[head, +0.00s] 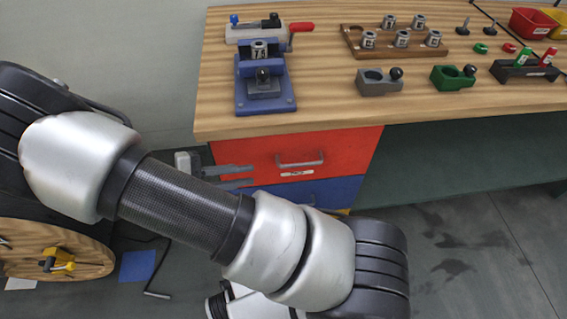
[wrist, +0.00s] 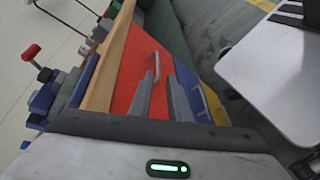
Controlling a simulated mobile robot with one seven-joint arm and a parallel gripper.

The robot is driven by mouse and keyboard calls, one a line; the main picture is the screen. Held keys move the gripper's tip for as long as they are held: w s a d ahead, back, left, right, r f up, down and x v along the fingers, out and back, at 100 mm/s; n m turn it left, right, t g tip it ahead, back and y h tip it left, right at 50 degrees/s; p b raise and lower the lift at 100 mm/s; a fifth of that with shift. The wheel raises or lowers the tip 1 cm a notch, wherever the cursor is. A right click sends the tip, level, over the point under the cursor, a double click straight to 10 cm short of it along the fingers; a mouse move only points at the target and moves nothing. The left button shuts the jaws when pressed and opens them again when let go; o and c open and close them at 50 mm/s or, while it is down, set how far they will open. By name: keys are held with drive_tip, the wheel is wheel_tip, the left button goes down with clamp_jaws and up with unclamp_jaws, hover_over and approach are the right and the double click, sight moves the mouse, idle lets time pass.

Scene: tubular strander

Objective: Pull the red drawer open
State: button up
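The red drawer (head: 350,148) is under the left end of the wooden workbench, and its front looks flush with the bench. A light grey bar handle (head: 300,163) crosses its front, above a small white label. My gripper (head: 252,175) is to the left of the handle, with two grey fingers apart and nothing between them. In the wrist view the red drawer (wrist: 128,72) and its handle (wrist: 156,66) lie just beyond the tips of my gripper (wrist: 161,77). The handle is apart from the fingers, nearer the left one.
A blue drawer (head: 335,191) sits directly below the red one. The workbench top (head: 330,105) overhangs the drawers and carries a blue fixture (head: 265,93), a wooden rack (head: 385,52) and small holders. Open floor (head: 470,230) lies right of my arm.

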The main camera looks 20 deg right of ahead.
sight(293, 166)
drive_tip(key=shift+n+t+h, duration=0.4)
drive_tip(key=shift+t+h, duration=0.2)
drive_tip(key=b+x, duration=0.1)
drive_tip(key=x, duration=0.4)
drive_tip(key=f+b+x, duration=0.1)
drive_tip(key=x, duration=0.5)
drive_tip(key=f+b+x, duration=0.1)
drive_tip(key=x, duration=0.5)
drive_tip(key=shift+w+a+f, duration=0.2)
drive_tip(key=shift+a+f, duration=0.05)
clamp_jaws()
